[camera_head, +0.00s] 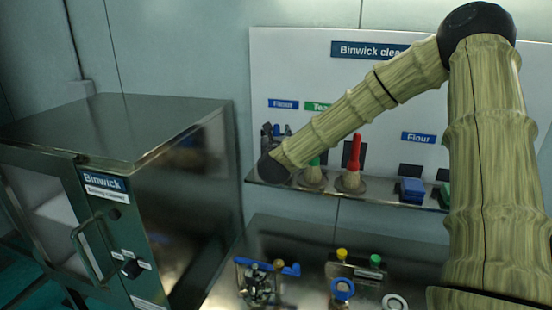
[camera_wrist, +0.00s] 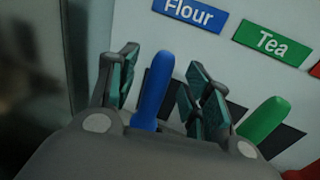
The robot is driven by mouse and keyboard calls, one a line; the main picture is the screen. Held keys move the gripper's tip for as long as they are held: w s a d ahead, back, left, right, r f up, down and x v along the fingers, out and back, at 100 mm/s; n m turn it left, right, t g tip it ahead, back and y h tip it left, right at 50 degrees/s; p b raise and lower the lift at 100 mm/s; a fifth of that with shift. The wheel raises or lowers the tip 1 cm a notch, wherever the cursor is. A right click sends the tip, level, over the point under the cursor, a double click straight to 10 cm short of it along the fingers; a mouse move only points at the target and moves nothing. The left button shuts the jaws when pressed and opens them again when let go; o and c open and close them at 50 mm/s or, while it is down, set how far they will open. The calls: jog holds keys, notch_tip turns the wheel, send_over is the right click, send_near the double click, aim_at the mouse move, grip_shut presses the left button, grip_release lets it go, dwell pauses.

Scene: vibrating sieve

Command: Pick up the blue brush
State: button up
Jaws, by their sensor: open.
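The blue brush's upright blue handle (camera_wrist: 153,92) stands between the two fingers of my open gripper (camera_wrist: 163,88) in the wrist view. A gap shows between the handle and the right finger; whether the left finger touches it I cannot tell. The lower part of the brush is hidden behind my gripper's body. In the head view, my gripper (camera_head: 274,131) is at the left end of the wall shelf, under the left Flour label, and the blue brush cannot be made out clearly there.
A green-handled brush (camera_wrist: 263,122) stands just right of my gripper. A red-handled brush (camera_head: 354,154) stands farther right on the shelf (camera_head: 335,191). Blue (camera_head: 411,190) and green blocks sit at its right. A steel cabinet (camera_head: 120,130) stands left, and a worktop with small parts lies below.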

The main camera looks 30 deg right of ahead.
jog(key=shift+p+x, duration=0.4)
jog(key=shift+x, duration=0.8)
grip_shut()
jog(key=shift+r, duration=0.1)
